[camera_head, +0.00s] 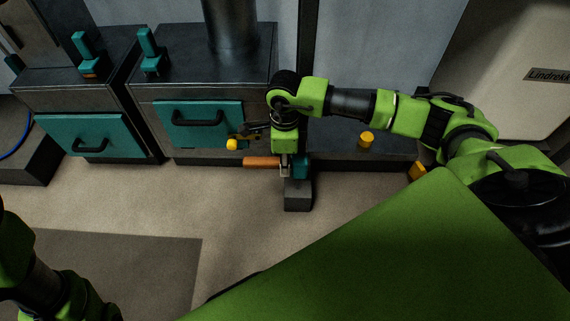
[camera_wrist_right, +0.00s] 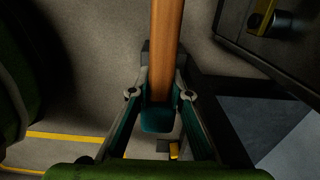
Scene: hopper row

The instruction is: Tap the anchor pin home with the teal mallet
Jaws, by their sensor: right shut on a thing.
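The mallet has a wooden, orange-brown handle (camera_head: 262,162) and a teal head (camera_head: 301,167). My right gripper (camera_head: 286,168) points down and is shut on the mallet, with the handle lying sideways out to the left. In the right wrist view the handle (camera_wrist_right: 167,45) runs up from between my right fingers (camera_wrist_right: 160,95), and the teal head (camera_wrist_right: 158,119) sits between them. A dark grey block (camera_head: 298,196) stands on the floor just below the gripper. I cannot make out the anchor pin for certain. Only part of my left arm shows at lower left; its gripper is out of view.
Dark cabinets with teal doors (camera_head: 200,126) stand behind at left. A yellow-knobbed lever (camera_head: 232,144) sticks out near my right gripper. A yellow cylinder (camera_head: 366,139) is on the dark ledge at right. A grey mat (camera_head: 120,262) lies on open floor at lower left.

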